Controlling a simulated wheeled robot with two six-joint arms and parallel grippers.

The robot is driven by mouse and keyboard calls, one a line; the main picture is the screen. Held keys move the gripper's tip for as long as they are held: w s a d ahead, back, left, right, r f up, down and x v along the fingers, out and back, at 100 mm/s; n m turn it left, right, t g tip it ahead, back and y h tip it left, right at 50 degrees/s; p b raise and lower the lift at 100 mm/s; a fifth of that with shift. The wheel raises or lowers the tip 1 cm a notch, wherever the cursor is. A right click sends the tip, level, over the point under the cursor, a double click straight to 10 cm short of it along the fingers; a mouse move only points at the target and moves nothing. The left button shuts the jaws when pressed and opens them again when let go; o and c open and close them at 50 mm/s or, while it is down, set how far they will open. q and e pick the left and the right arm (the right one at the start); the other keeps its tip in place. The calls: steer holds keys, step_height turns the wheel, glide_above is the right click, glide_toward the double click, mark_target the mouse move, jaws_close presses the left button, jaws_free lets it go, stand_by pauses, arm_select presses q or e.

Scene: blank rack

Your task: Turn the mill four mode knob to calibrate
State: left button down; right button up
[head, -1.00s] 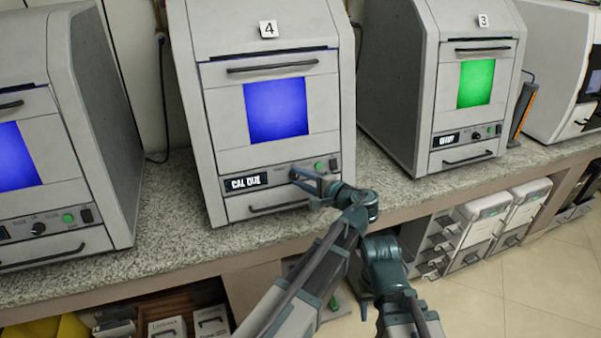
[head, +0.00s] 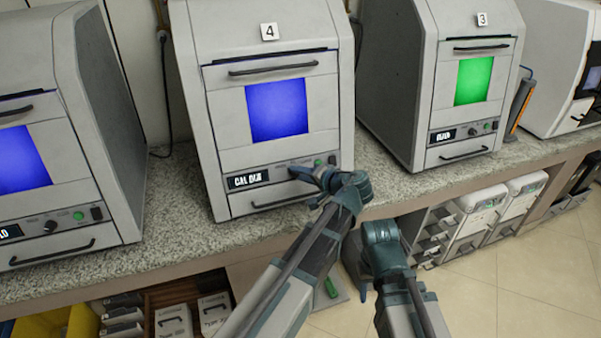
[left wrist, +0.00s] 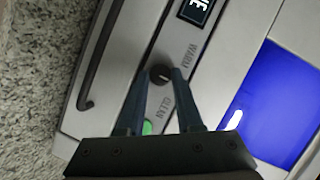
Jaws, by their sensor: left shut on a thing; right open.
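Mill four (head: 277,190), a grey cabinet with a "4" tag, a blue window and a display (head: 248,180) that seems to read "CAL DUE", stands on the counter. Its mode knob (left wrist: 160,74) is small, round and dark with a pale mark, and shows in the left wrist view between "WARM" and "CLEN" labels. My left gripper (left wrist: 164,76) is shut on the knob, one finger on each side; it also shows at the panel in the head view (head: 308,176). In the head view the gripper hides the knob. My right gripper (head: 362,290) is open and empty, low before the counter.
A green button (left wrist: 147,127) sits beside the knob. Mill 3 (head: 465,120) with a green window is to the right, another blue-windowed mill (head: 50,190) to the left. Granite counter (head: 170,215) runs beneath. Open shelves with boxes (head: 490,215) lie below.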

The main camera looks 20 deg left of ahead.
arm_select(q)
steer(key=shift+s, duration=0.1)
stand_by(0.3)
steer(key=c, duration=0.6)
jaws_free()
arm_select(e)
steer(key=shift+r, duration=0.1)
